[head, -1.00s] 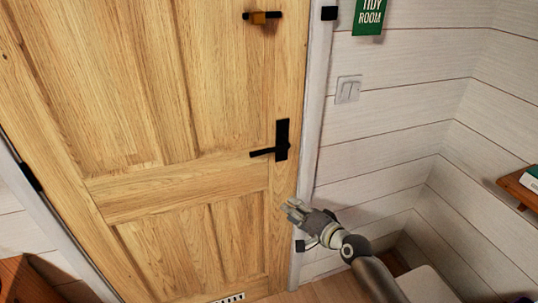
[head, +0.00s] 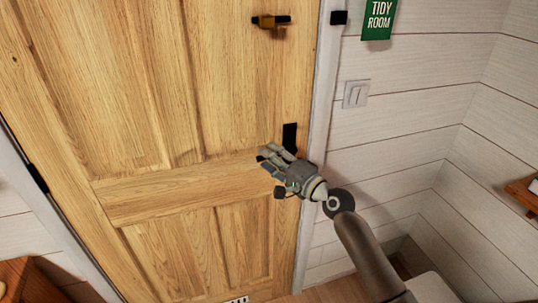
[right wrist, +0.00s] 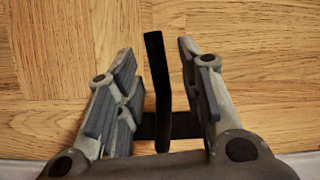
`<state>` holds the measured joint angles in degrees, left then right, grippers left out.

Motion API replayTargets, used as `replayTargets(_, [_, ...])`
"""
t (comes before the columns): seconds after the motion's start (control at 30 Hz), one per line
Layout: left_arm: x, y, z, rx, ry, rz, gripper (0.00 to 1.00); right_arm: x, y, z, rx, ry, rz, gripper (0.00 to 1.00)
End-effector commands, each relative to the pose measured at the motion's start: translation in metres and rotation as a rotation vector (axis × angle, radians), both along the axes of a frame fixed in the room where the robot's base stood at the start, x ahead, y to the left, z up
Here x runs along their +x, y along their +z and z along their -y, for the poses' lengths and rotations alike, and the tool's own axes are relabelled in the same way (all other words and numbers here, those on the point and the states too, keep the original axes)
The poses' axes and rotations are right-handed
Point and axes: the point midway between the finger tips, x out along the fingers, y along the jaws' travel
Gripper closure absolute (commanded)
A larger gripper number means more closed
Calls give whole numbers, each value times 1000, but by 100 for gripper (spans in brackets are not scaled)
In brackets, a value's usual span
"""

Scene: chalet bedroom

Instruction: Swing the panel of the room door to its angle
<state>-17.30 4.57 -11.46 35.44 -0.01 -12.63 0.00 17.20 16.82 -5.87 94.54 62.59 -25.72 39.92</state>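The room door's wooden panel (head: 110,90) fills the left and middle of the head view and looks closed in its white frame (head: 320,110). Its black handle plate (head: 289,134) shows above my right gripper (head: 267,160), which covers most of the lever. In the right wrist view my right gripper (right wrist: 157,58) is open, and the black lever (right wrist: 157,90) stands between its fingers, with a gap visible on both sides. The wood of the panel lies behind. My left gripper is not in view.
A brass-and-black latch (head: 270,21) sits high on the panel, with a black piece (head: 339,18) on the frame. A light switch (head: 356,94) and green sign (head: 379,18) are on the wall. A wooden shelf (head: 522,193) juts out at right; wooden furniture (head: 28,283) stands lower left.

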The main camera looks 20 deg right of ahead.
Motion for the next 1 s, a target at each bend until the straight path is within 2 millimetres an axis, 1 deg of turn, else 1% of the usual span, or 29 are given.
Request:
replayTargets(0.03, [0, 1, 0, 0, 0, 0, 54, 5, 0, -2, 1, 0, 0, 65])
replayTargets(0.17, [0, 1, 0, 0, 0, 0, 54, 11, 0, -5, -1, 1, -1, 65])
replayTargets(0.47, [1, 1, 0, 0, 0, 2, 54, 12, 0, -6, -1, 0, 0, 65])
replayTargets(0.73, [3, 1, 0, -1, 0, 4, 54, 12, 0, -6, -1, 0, 0, 98])
replayTargets(0.77, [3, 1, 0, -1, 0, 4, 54, 12, 0, -6, -2, 0, 0, 100])
replayTargets(1.0, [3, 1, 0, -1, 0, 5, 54, 12, 0, -6, -3, 0, 1, 100])
